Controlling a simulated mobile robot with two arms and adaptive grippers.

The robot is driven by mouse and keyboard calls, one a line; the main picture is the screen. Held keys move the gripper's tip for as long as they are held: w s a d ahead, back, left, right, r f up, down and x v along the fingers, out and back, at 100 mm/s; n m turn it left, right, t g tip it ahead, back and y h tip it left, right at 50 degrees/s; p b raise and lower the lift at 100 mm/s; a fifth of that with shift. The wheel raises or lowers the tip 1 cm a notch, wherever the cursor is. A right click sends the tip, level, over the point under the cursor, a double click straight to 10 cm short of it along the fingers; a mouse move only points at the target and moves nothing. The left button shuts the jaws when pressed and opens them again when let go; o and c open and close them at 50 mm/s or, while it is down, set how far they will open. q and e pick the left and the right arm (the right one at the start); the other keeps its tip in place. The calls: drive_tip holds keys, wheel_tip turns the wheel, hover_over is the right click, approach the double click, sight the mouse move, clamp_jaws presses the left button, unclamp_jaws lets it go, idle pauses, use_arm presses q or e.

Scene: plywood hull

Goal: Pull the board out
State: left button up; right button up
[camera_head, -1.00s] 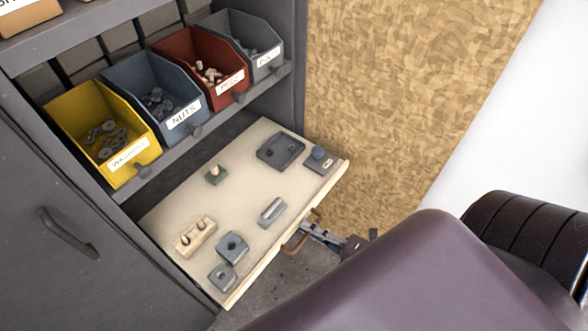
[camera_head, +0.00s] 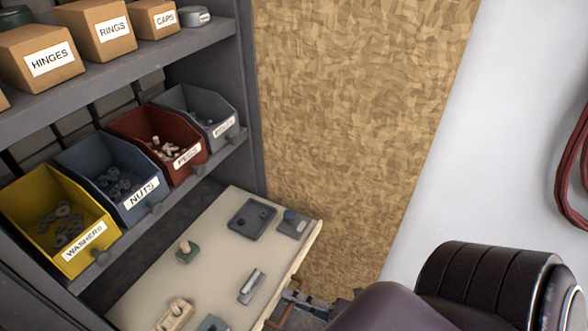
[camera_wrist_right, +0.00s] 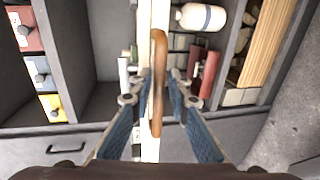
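The cream board (camera_head: 218,268) sticks out of the grey cabinet below the row of bins, with small parts lying on it. A copper-coloured handle (camera_head: 281,314) is on its front edge; it also shows in the right wrist view (camera_wrist_right: 158,85), in front of the board's pale edge (camera_wrist_right: 145,22). My right gripper (camera_head: 291,297) is at the handle, partly cut off by the picture's lower edge and my own body. In the right wrist view its fingers (camera_wrist_right: 159,78) stand on either side of the handle, with gaps visible, so it looks open. My left gripper is not in view.
A yellow bin (camera_head: 48,215), a blue bin (camera_head: 125,205), a red bin (camera_head: 180,160) and a grey bin (camera_head: 222,128) stand above the board. Labelled boxes are on the upper shelf. A chipboard panel (camera_head: 350,120) is beside the cabinet.

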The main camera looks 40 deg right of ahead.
drive_tip(key=shift+s, duration=0.1)
drive_tip(key=v, duration=1.2)
